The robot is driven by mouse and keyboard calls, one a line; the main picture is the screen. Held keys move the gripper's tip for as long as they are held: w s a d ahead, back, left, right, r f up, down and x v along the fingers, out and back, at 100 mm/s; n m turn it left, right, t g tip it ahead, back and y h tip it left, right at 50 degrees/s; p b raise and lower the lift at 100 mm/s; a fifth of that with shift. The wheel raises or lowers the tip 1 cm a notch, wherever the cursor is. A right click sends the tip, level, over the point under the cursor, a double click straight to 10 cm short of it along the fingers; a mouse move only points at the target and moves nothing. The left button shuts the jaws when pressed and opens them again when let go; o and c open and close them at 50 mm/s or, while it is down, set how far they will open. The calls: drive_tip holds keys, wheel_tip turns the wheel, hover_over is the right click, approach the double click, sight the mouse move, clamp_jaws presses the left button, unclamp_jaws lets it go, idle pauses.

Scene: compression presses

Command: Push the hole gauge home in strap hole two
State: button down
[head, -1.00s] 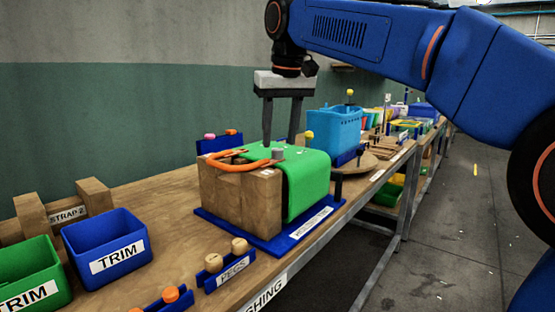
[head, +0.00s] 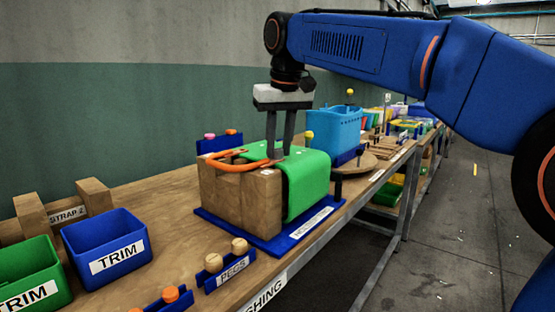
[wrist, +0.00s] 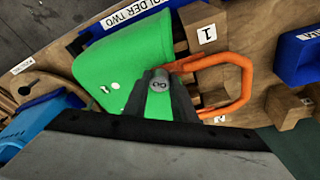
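The hole gauge (wrist: 159,83) is a small grey cylinder with a dark mark on its top. Labels 1 (wrist: 206,34) and 2 (wrist: 221,119) mark the wood beside the strap.
An orange loop handle (head: 235,166) lies beside the gauge on the block. A yellow-topped pin (head: 309,136) and a light blue bin (head: 335,128) stand behind. A blue TRIM bin (head: 107,250) and a PEGS rack (head: 230,265) are nearer.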

sight(277, 149)
drive_tip(key=shift+w+v, duration=0.15)
drive_tip(key=shift+v, duration=0.6)
drive_tip(key=shift+w+v, duration=0.2)
drive_tip(key=shift+v, duration=0.55)
idle(0.6)
drive_tip(key=shift+a+r, duration=0.15)
drive_tip(key=shift+r, duration=1.9)
